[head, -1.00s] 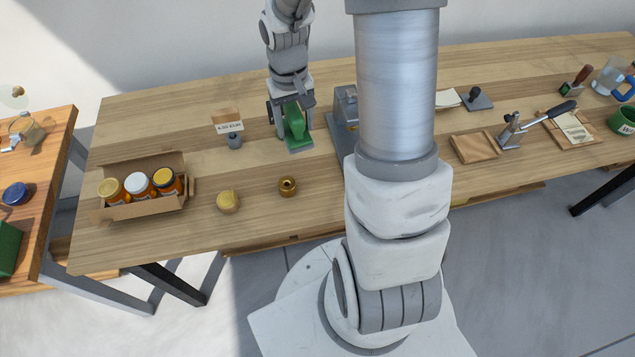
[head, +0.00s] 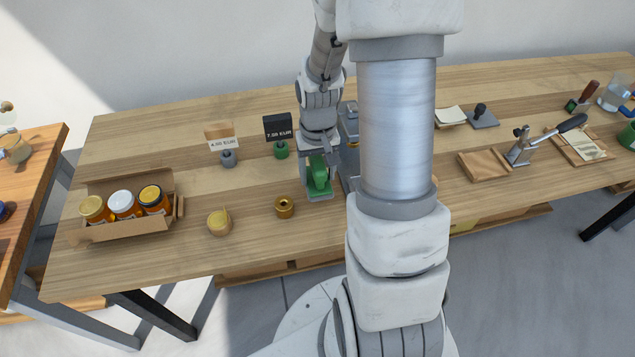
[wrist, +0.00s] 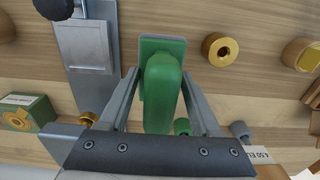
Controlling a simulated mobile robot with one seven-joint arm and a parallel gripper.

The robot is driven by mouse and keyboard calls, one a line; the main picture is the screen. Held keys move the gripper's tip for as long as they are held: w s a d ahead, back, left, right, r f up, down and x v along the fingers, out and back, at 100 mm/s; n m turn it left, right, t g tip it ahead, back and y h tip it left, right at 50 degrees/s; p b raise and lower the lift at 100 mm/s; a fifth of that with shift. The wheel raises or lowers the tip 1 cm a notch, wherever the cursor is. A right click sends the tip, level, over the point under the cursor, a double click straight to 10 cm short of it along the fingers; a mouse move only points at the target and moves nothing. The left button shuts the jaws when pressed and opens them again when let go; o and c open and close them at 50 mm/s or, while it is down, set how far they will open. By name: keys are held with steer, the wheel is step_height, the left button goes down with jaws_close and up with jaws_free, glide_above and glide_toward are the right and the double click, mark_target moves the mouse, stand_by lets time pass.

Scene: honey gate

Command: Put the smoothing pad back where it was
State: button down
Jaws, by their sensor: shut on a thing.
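The smoothing pad (head: 319,178) has a green handle on a flat grey-green base. In the wrist view the green pad (wrist: 162,88) lies between the two fingers of my gripper (wrist: 160,100). The base appears close to the tabletop, but I cannot tell whether it touches. A grey metal device (wrist: 86,45) lies beside the pad; in the head view it is partly hidden behind my arm.
A brass ring (head: 284,207) and a round yellow-topped piece (head: 219,222) stand nearby. A cardboard box (head: 125,228) holds several jars at the left. Two price signs, one wood-topped (head: 221,137) and one black (head: 278,127), stand left of my gripper. A wooden tray (head: 484,166) is at the right.

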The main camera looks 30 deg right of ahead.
steer(key=shift+f, duration=1.65)
steer(key=shift+b, duration=0.3)
steer(key=shift+f, duration=0.2)
steer(key=shift+c, duration=0.4)
jaws_free()
steer(key=shift+r, duration=0.1)
